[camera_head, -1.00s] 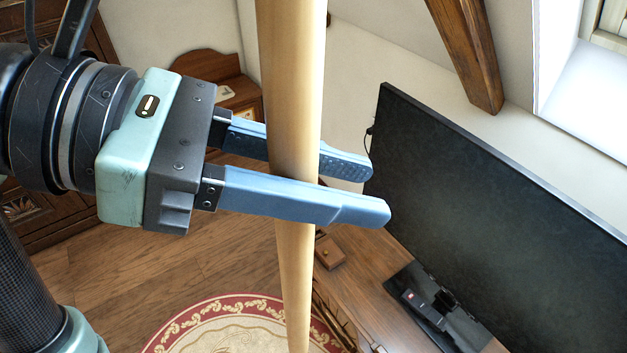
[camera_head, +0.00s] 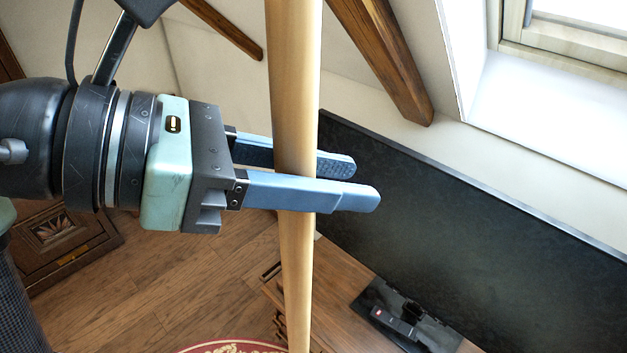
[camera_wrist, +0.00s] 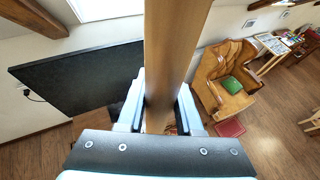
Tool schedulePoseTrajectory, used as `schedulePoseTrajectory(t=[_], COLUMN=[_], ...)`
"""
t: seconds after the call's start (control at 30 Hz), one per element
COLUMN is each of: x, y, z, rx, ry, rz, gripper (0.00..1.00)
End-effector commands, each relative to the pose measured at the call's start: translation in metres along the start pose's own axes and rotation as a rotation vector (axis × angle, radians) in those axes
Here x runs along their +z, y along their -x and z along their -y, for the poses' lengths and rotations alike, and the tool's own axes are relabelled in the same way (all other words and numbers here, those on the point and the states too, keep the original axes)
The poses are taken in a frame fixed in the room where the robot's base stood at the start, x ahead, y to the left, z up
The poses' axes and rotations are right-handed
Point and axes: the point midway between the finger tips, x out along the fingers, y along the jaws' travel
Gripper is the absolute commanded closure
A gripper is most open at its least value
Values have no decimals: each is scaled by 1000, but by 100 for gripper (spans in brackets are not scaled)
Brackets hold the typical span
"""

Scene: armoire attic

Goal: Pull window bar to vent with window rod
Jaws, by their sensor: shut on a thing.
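A long pale wooden rod (camera_head: 295,80) stands close to upright in the head view and runs past the top and bottom edges. My gripper (camera_head: 348,180) is shut on it, with one blue finger on each side. The rod (camera_wrist: 172,50) also passes between my fingers in the wrist view; neither end of it shows. A skylight window (camera_head: 570,40) with a pale wooden frame shows in part at the top right of the head view, apart from my gripper. Its bar cannot be made out.
A large dark TV (camera_head: 480,220) stands on a wooden cabinet (camera_head: 345,270) to the right of my gripper. A wooden beam (camera_head: 385,60) slopes down behind the rod. In the wrist view, a tan armchair (camera_wrist: 240,65) with a green cushion stands at right; open floor (camera_wrist: 270,145) lies below it.

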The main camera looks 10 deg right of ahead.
Motion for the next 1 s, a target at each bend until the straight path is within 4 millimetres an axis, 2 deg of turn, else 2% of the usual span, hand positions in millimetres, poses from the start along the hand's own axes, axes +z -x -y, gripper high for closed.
schedulePoseTrajectory(t=[1.0], x=[24], y=[-49], z=[-27], rx=[-1], ry=[-1], rz=[1], gripper=[100])
